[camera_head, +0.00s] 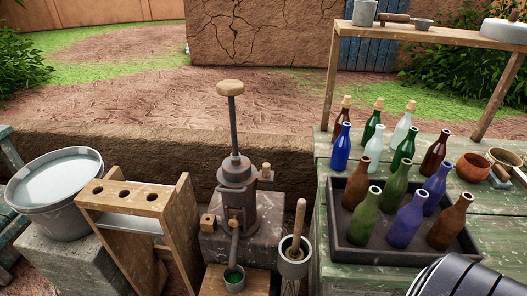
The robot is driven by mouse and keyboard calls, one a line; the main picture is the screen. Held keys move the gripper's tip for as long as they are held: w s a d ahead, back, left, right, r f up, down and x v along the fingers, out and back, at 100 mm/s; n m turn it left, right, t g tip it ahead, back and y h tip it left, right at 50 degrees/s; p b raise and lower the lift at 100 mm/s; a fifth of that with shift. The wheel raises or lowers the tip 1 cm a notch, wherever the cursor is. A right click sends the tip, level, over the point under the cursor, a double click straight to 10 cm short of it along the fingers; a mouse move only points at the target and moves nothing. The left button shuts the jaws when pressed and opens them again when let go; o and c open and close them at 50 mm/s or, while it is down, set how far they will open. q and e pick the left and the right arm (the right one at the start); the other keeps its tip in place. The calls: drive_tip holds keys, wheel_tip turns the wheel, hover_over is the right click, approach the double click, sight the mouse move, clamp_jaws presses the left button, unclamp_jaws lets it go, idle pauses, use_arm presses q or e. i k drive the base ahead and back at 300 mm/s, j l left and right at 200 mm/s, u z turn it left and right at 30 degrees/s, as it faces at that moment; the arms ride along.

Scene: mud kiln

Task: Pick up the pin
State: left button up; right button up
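No object is clearly recognizable as the pin. A wooden pestle (299,222) stands upright in a mortar (294,262) at the lower middle. I cannot tell whether either is the pin. A dark, ribbed part of my own body shows at the bottom right, but no gripper fingers are visible. Neither gripper is in view.
A crate (342,238) of several bottles stands on the green table (500,215), with corked bottles behind. A metal tub (55,180) and wooden rack (130,198) stand left. A raised shelf (440,36) spans the upper right.

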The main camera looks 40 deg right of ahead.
sight(266, 166)
drive_tip(key=z, duration=1.1)
